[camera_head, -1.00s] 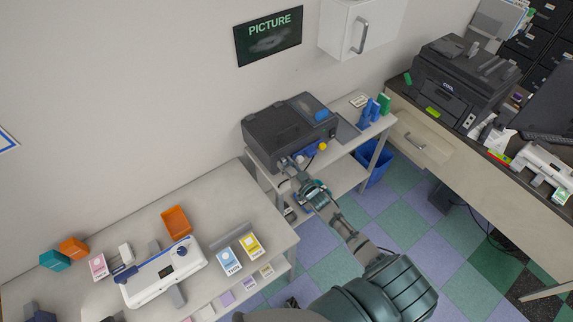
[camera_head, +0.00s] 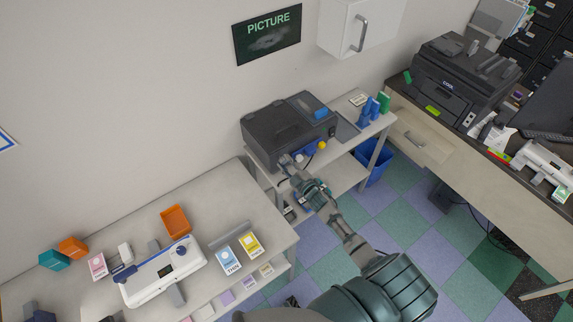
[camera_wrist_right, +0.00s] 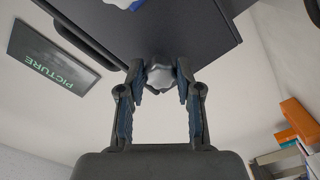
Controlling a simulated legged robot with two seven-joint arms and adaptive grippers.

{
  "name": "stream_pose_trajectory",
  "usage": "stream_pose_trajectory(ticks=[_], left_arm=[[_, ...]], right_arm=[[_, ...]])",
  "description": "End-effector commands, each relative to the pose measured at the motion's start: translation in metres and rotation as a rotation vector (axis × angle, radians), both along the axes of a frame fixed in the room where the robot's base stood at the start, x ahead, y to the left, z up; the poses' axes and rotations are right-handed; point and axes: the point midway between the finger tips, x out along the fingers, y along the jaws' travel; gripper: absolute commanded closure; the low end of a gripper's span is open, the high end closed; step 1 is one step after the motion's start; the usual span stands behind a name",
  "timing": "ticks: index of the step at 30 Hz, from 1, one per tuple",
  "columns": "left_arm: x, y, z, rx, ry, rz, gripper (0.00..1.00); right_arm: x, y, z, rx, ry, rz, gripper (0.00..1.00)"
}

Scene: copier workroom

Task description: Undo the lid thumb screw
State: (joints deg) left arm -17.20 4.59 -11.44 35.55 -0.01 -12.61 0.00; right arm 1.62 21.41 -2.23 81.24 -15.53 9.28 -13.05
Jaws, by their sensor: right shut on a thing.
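The dark grey machine (camera_head: 280,125) stands on a small light table against the wall, and its body fills the top of the right wrist view (camera_wrist_right: 170,30). A pale, lobed thumb screw (camera_wrist_right: 160,77) sticks out at the machine's edge in the right wrist view. My right gripper (camera_wrist_right: 160,85) has its two fingertips on either side of the screw and is shut on it. In the head view my right gripper (camera_head: 289,163) is at the machine's front left corner, where the screw is too small to make out. My left gripper is not in view.
A yellow knob (camera_head: 322,145) is on the machine's front. A blue bin (camera_head: 374,167) stands below right. The left table (camera_head: 225,200) holds a white device (camera_head: 165,275), cards and an orange tray (camera_head: 176,222). A wall cabinet (camera_head: 360,25) hangs above.

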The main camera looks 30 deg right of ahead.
Motion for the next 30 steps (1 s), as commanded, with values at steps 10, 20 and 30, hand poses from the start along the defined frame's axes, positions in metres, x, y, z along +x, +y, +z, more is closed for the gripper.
stream_pose_trajectory(ticks=[10,20,30], left_arm=[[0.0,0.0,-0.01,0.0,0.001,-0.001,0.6],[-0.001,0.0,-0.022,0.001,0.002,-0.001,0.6],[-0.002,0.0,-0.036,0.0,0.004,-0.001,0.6]], right_arm=[[0.002,0.001,0.004,-0.328,-0.038,0.0,1.0],[0.002,0.002,0.003,-0.642,-0.061,-0.001,1.0],[0.002,0.003,0.002,-0.964,-0.085,-0.001,1.0]])
